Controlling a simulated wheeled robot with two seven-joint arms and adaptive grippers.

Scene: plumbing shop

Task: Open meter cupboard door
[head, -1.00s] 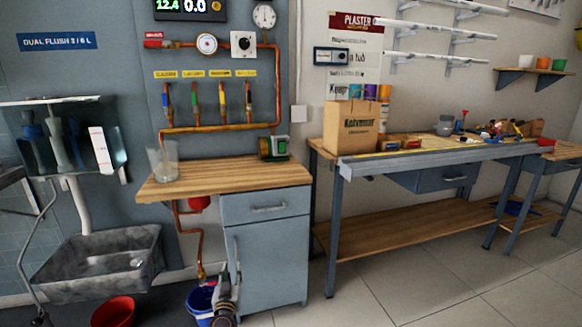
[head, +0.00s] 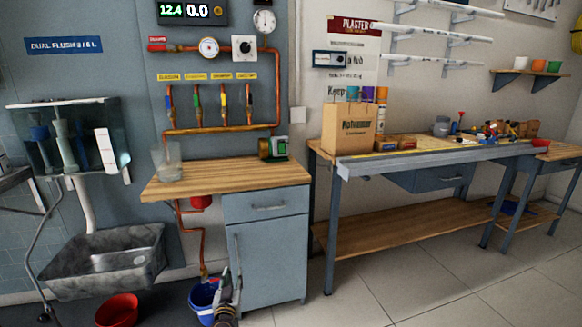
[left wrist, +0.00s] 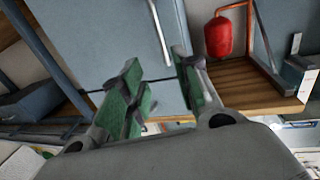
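The cupboard door (head: 270,262) is a grey-blue panel under a drawer at the right end of the wooden-topped bench. It looks shut. Its upright bar handle (head: 238,258) is on the door's left side. In the left wrist view the door (left wrist: 100,35) fills the upper middle, with a pale bar handle (left wrist: 160,30) crossing it. My left gripper (head: 230,282) is low in front of the door's left edge, near the handle's lower end. In the left wrist view its green-padded fingers (left wrist: 160,85) are apart with nothing between them. The handle appears beyond the fingertips. My right gripper is not in view.
A blue bucket (head: 203,298) stands on the floor beside my left gripper. Copper pipe (head: 199,245) and a red vessel (head: 201,202) are left of the cupboard; the vessel (left wrist: 226,35) also shows in the left wrist view. Floor right of the cupboard is clear.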

